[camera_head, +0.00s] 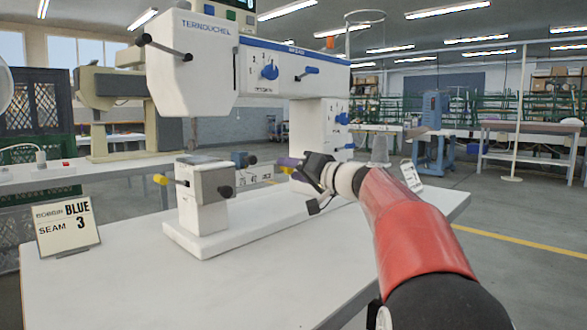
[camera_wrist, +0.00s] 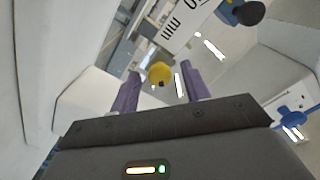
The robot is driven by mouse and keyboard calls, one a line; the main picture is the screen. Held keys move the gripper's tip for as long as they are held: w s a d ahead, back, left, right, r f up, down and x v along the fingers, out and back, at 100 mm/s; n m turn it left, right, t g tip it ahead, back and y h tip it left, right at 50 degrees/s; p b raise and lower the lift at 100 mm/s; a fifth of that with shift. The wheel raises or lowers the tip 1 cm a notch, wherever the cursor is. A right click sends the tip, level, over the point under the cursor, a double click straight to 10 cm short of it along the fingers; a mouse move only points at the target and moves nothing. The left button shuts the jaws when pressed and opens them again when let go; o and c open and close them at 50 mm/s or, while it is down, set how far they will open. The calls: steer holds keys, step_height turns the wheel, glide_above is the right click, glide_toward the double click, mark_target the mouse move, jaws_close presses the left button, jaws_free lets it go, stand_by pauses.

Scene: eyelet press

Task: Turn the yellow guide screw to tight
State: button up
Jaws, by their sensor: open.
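A small yellow screw knob (camera_wrist: 160,73) shows in the wrist view, between the tips of my gripper's two purple fingers (camera_wrist: 161,78). There is a gap on each side of it, so the fingers are open and not closed on it. How deep the knob sits between them I cannot tell. A white scale plate marked "mm" (camera_wrist: 180,25) lies just beyond the knob. In the head view my gripper (camera_head: 288,163) is at the right end of the scale plate (camera_head: 255,179), beside the machine's lower arm. There the knob is mostly hidden by the fingers.
The white sewing machine (camera_head: 195,70) stands on a white table (camera_head: 270,275). Its lower arm has another yellow knob (camera_head: 160,180) at the left and a blue-and-black knob (camera_head: 243,159) near my gripper. A sign (camera_head: 67,226) reads "BOBBIN BLUE, SEAM 3". The front table area is clear.

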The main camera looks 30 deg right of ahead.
steer(key=shift+w, duration=0.1)
steer(key=c, duration=1)
steer(key=shift+m, duration=0.3)
steer(key=shift+m+p, duration=5.55)
steer(key=shift+m, duration=7.55)
steer(key=shift+f, duration=0.1)
